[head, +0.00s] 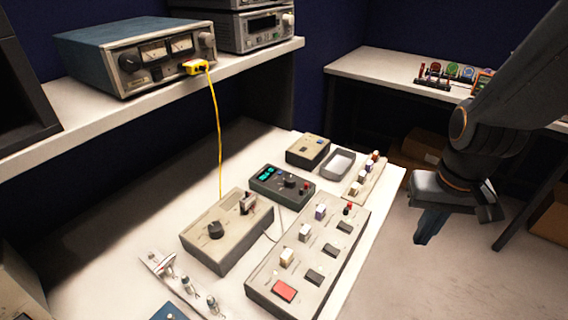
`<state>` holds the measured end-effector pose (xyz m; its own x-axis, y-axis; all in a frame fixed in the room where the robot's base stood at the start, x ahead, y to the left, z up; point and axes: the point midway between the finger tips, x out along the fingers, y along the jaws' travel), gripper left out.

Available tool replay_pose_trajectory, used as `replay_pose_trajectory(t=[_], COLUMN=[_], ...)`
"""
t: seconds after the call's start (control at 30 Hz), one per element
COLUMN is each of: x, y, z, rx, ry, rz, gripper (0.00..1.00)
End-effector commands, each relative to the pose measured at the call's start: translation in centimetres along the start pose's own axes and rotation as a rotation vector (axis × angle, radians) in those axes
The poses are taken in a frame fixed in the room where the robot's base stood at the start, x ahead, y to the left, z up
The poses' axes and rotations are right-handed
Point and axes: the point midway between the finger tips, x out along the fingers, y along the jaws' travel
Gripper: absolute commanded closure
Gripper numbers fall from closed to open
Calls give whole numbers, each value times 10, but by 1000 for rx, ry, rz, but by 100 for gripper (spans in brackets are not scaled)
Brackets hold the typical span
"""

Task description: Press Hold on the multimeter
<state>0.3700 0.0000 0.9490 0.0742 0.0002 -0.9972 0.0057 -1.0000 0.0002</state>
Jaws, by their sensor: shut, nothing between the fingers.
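The multimeter (270,190) looks like the dark grey-green box with a lit cyan display, lying on the workbench near the middle of the head view. It has a dark knob and a small red spot towards its right end. Its labels are too small to read, so I cannot tell which control is Hold. My gripper (423,238) hangs in the air at the right, beyond the bench's right edge, pointing down. It is shut and empty, well apart from the multimeter.
A yellow cable (217,130) hangs from the shelf instrument (135,55). Open floor lies right.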

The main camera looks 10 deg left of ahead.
Motion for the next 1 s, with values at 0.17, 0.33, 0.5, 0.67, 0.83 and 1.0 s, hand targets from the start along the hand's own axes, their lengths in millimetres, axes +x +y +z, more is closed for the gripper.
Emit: replay_pose_trajectory(t=[0.17, 0.33, 0.5, 0.67, 0.83, 1.0], x=[0, -4, -20, -44, -69, -86], y=[0, -3, -32, -105, -199, -274], z=[0, -13, -72, -137, -168, -168], rx=[0, -63, -363, -767, -1137, -1392], ry=[0, 33, 193, 410, 612, 753], rz=[0, 13, 59, 68, 24, -39], gripper=[100, 100, 100, 100, 100, 100])
